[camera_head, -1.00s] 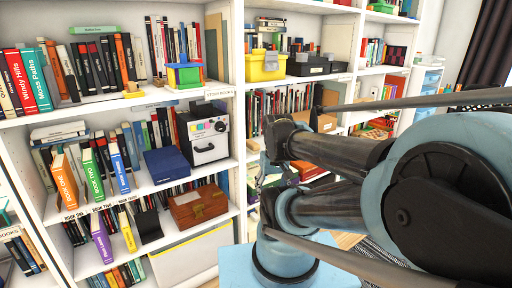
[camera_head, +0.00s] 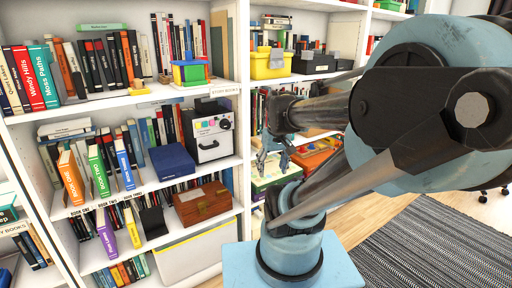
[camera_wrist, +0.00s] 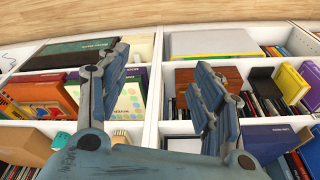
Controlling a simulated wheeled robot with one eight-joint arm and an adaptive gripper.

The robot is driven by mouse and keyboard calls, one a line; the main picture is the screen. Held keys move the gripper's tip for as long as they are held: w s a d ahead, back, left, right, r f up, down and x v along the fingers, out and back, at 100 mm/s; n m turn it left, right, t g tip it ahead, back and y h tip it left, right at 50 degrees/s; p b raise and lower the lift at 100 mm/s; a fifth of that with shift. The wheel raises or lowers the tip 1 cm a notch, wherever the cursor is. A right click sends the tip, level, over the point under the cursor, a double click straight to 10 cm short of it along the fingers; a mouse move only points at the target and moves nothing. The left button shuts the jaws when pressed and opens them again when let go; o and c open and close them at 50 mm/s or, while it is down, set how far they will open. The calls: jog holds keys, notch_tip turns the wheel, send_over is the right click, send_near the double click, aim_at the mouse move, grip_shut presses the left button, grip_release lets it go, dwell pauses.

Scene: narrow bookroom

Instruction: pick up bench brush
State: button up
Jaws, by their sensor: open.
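My gripper (camera_head: 277,163) hangs in front of the middle bookcase in the head view, pointing down, above the base of my arm. In the wrist view my gripper (camera_wrist: 163,62) is open, with two grey-blue fingers wide apart and nothing between them. A shelf divider shows between the fingers. I cannot make out a bench brush for certain. A small tan piece (camera_wrist: 121,137) lies beside the left finger in the wrist view, partly hidden by it; I cannot tell what it is.
Bookcases line the wall. A blue box (camera_head: 171,164), a brown wooden case (camera_head: 202,203) and a yellow bin (camera_head: 270,65) stand on shelves. A green box (camera_wrist: 75,52) lies low on a shelf. A striped rug (camera_head: 425,245) covers open floor at right.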

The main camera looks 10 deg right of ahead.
jog(key=w+d+r+n, duration=0.1)
jog(key=w+r, duration=0.2)
jog(key=w, duration=0.5)
jog(key=w+r+n, duration=0.1)
jog(key=w+r, duration=0.1)
jog(key=w, duration=0.6)
jog(key=n+t+y, duration=0.1)
jog(key=n, duration=0.1)
send_near(257, 140)
jog(key=x, duration=0.4)
jog(key=shift+f, duration=0.35)
jog(key=shift+x, duration=2.9)
jog(key=shift+s, duration=0.1)
jog(key=c, duration=1.2)
